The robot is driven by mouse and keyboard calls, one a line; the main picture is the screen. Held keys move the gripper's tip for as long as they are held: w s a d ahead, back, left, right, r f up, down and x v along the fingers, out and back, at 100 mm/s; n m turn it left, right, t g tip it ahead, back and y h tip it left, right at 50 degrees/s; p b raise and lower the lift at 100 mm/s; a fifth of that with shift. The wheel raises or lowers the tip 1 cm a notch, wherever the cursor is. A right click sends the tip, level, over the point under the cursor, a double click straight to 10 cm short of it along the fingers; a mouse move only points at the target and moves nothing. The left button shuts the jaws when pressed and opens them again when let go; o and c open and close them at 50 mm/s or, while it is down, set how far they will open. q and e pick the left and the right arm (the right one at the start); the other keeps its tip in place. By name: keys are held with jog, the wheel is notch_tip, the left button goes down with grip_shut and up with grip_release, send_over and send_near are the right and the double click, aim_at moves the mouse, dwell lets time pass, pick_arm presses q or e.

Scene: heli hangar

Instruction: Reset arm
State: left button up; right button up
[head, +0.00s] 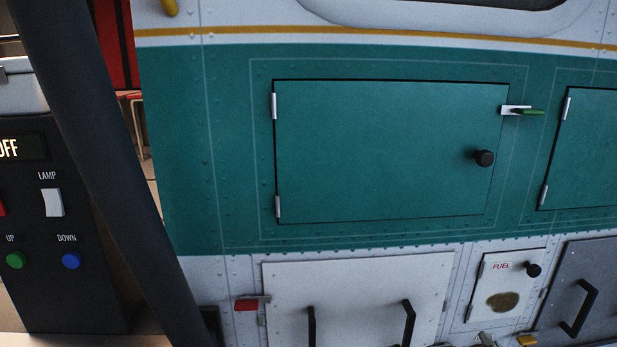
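Neither of my grippers shows in the head view, so their pose and what they hold cannot be seen. The view faces the side of a green and white helicopter body (215,150). A large green hatch (390,150) with a black knob (484,158) is closed in the middle.
A white panel (350,280) with black handles and a red latch (250,304) lies below. Right of it are a FUEL door (505,285) and a grey panel (590,275). A control box (60,230) and dark diagonal post (100,160) stand left.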

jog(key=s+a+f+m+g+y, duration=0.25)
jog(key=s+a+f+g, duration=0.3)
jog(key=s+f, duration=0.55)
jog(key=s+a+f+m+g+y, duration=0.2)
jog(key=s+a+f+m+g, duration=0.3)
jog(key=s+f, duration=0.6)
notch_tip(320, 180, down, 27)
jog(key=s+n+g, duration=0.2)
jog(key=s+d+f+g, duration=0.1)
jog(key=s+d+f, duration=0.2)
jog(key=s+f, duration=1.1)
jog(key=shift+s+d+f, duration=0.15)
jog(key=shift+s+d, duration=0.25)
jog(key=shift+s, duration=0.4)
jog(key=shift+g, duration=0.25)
